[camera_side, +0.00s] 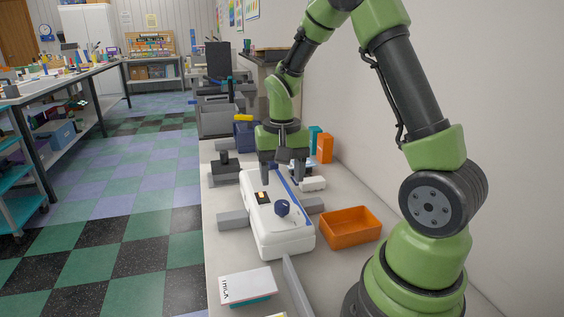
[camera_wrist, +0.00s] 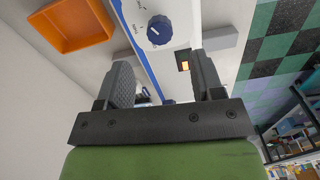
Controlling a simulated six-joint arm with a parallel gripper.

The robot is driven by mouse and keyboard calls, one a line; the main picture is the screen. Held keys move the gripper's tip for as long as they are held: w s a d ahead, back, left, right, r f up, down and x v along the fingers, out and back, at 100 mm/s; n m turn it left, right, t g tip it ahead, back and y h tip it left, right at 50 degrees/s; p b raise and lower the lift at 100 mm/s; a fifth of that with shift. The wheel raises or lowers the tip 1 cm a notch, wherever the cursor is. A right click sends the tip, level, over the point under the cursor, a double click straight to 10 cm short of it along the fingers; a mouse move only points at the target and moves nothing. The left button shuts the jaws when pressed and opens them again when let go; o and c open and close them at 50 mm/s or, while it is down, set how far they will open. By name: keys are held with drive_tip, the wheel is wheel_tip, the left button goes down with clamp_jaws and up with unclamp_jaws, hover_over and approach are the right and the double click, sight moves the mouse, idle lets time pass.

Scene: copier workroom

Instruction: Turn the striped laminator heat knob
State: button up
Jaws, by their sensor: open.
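The laminator (camera_side: 277,235) is a white machine with a blue stripe, lying on the bench in front of my arm. Its dark blue round knob (camera_side: 283,207) sits on top near the front end, beside a small lit amber window (camera_side: 262,197). In the wrist view the ribbed knob (camera_wrist: 159,31) is at the top middle, with small markings next to it. My gripper (camera_side: 282,174) is open and empty above the laminator's rear part. In the wrist view its fingers (camera_wrist: 160,66) are spread apart, and the knob lies beyond their tips, not between or touching them.
An orange tray (camera_side: 351,225) stands right of the laminator. Grey blocks flank the machine, one on its left (camera_side: 233,219). A white booklet (camera_side: 247,284) lies at the front. Orange and teal boxes (camera_side: 324,148) and a blue bin (camera_side: 246,134) stand behind. The wall is close on the right.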

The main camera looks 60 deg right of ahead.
sight(282, 203)
wheel_tip(282, 203, up, 3)
drive_tip(key=shift+r, duration=0.1)
idle(0.3)
drive_tip(key=s+a+r+n+t+y, duration=0.2)
drive_tip(key=s+a+r+n+t, duration=0.4)
drive_tip(key=s+a+r, duration=0.6)
drive_tip(key=shift+s+a+t, duration=0.15)
drive_tip(key=shift+a+t, duration=0.45)
drive_tip(key=shift+a, duration=0.3)
